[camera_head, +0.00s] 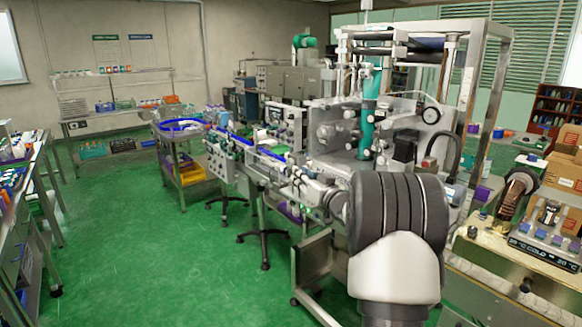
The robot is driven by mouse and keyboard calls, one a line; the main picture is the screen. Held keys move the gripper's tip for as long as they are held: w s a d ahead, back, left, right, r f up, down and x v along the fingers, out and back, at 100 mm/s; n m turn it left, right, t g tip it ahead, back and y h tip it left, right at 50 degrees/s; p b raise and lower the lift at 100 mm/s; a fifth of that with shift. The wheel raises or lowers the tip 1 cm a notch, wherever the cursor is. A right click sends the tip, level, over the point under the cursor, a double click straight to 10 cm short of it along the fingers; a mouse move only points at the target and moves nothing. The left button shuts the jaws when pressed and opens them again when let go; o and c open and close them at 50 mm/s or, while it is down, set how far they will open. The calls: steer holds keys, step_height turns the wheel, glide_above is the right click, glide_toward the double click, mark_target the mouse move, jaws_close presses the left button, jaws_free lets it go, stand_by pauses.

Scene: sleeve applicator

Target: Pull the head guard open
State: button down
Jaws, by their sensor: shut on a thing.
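The sleeve applicator (335,135) stands right of centre, with a green vertical column (367,125) in its head and a round gauge (431,115). A pale metal frame (492,95) rises around the head and runs down its right side. It may be the head guard, but I cannot tell its panel or handle apart, or how far it stands open. My arm, with a black ribbed joint and a white link, fills the lower right and covers the front of the machine. My gripper is hidden, so its hold cannot be seen.
A conveyor (255,150) with blue rails runs left from the machine. A cart with a blue tray (180,127) stands at its far end. Benches line the left edge. Green floor (150,245) lies clear at left.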

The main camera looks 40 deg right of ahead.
steer(key=shift+s+r+n+y+p, duration=0.2)
steer(key=shift+s+y+p, duration=0.1)
steer(key=shift+s, duration=0.25)
steer(key=shift+s+r+n+y+p, duration=0.1)
steer(key=shift+s+n+y+p, duration=0.15)
steer(key=shift+s, duration=0.3)
